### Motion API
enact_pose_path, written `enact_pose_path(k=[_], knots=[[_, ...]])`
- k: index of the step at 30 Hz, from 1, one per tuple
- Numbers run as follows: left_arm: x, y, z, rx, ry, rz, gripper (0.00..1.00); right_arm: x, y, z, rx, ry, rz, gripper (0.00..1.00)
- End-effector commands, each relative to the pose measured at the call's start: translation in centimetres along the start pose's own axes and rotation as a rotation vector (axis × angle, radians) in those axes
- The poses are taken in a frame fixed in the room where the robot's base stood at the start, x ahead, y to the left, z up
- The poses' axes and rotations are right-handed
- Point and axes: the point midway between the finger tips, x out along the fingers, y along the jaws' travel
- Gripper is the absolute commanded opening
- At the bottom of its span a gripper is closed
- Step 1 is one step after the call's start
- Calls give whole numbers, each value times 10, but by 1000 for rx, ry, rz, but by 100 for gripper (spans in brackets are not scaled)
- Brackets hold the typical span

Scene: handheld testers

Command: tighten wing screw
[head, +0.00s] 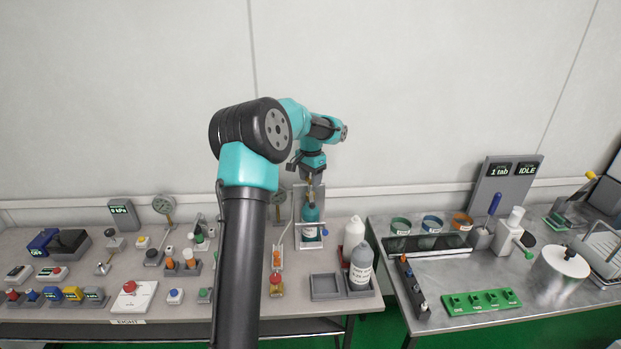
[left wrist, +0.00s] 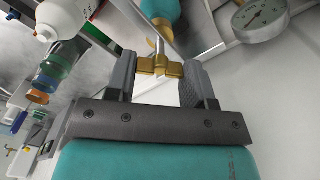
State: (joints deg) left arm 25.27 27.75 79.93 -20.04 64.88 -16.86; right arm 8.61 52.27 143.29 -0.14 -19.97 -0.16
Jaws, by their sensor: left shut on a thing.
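A brass wing screw (left wrist: 159,68) with a pale metal shaft shows in the left wrist view. My left gripper (left wrist: 157,78) is shut on its two wings, one grey finger at each side. In the head view my left gripper (head: 309,178) points down from the teal arm at the top of a stand with a grey frame (head: 298,215). A teal bottle (head: 311,226) with a pale label stands in this stand, just below the gripper. The wing screw is too small to make out well in the head view. My right gripper is not in view.
A round gauge (left wrist: 259,17) is close by in the left wrist view. White bottle (head: 354,234) and grey bottle (head: 361,267) stand right of the stand, near an empty grey tray (head: 325,287). Several small testers and buttons crowd the table's left part.

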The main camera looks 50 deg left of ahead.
Motion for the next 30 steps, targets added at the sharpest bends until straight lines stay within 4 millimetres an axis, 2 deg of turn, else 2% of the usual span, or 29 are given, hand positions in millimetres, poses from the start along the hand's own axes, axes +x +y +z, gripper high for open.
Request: enact_pose_path(k=[18,30], knots=[[-1,0,0,549,1,-2,25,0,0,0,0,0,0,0],[-2,0,0,700,1,-2,25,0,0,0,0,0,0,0]])
